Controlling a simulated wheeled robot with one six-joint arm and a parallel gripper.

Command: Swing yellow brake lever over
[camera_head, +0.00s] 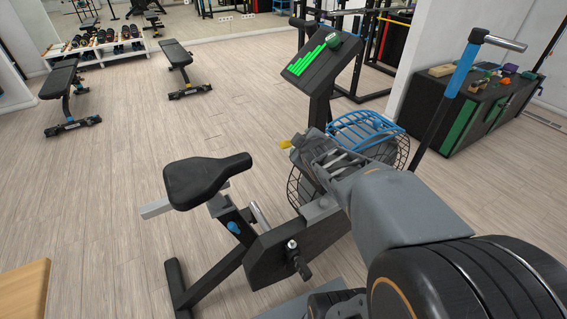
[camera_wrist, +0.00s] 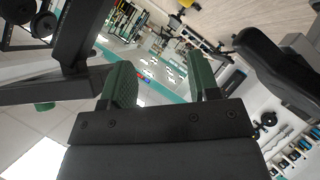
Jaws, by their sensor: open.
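The yellow brake lever (camera_head: 285,144) shows as a small yellow piece on the exercise bike's frame, between the seat and the caged wheel. My gripper (camera_head: 318,146) is just right of it in the head view, apart from it as far as I can tell. In the wrist view my gripper (camera_wrist: 162,72) is open, with two green-padded fingers and nothing between them. A small yellow patch (camera_wrist: 187,3) shows at the top edge there; I cannot tell if it is the lever. My arm hides part of the bike.
The bike has a black seat (camera_head: 205,180), a console with green bars (camera_head: 318,55), a blue-topped wheel cage (camera_head: 365,128) and a blue handle arm (camera_head: 462,70). Weight benches (camera_head: 66,88) stand at the back left. A black cabinet (camera_head: 425,115) is at right.

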